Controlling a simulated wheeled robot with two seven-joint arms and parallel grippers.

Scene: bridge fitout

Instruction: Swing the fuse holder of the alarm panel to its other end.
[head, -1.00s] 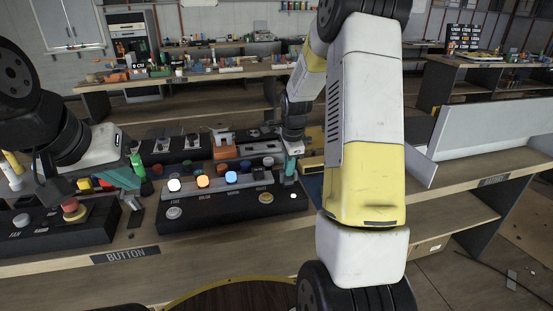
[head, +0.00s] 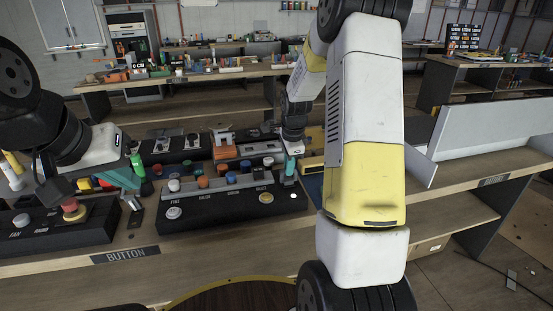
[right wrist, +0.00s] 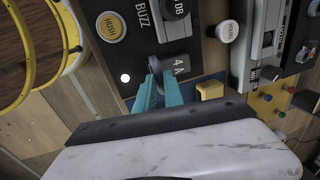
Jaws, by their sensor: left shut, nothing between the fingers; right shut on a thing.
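The alarm panel (head: 225,211) is a dark sloped box on the bench, with a row of domed lamps, all dark. A small white light (head: 293,196) glows near its right end; it also shows in the right wrist view (right wrist: 125,78). My right gripper (head: 290,172) is at the panel's right end. In the right wrist view its teal fingers (right wrist: 158,80) are shut on the fuse holder (right wrist: 178,62), a grey piece marked "4 A"; the fingers partly hide it. My left gripper (head: 126,178) is shut and empty, left of the panel.
A box with a red mushroom button (head: 74,210) stands left of the panel. Switch boxes and an orange-topped device (head: 224,150) stand behind it. In the right wrist view a yellow push button (right wrist: 110,26) and black knob (right wrist: 175,7) are close by. The bench front is clear.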

